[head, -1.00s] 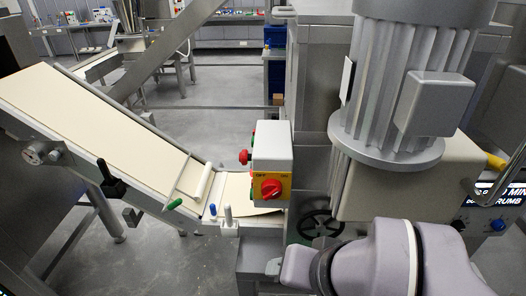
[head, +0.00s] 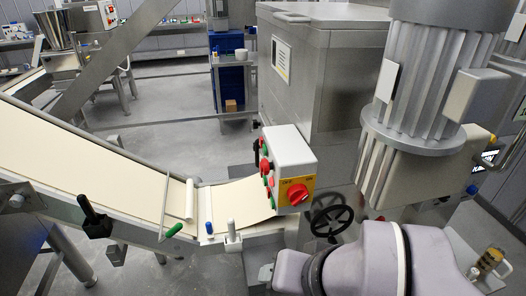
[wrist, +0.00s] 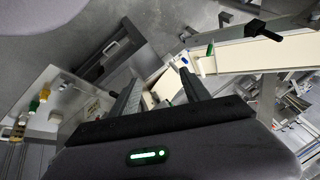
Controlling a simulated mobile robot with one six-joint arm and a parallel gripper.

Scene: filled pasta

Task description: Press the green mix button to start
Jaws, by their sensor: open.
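My gripper (wrist: 160,80) shows in the wrist view with its two dark fingers apart and nothing between them. It is tilted over the machinery. A grey control box (head: 287,160) in the head view has a red rotary switch (head: 298,194) on a yellow plate. Small green and red buttons (head: 267,175) sit on its left side. A pale panel (wrist: 65,105) at the left of the wrist view carries a green knob or button (wrist: 34,104) and a yellow one. I cannot read which green part is the mix button. My gripper touches none of these.
A conveyor with a pale dough sheet (head: 90,160) runs down from the left. A large ribbed motor (head: 415,85) stands at the right. A black handwheel (head: 331,216) is below the control box. Open grey floor (head: 170,100) lies behind the conveyor.

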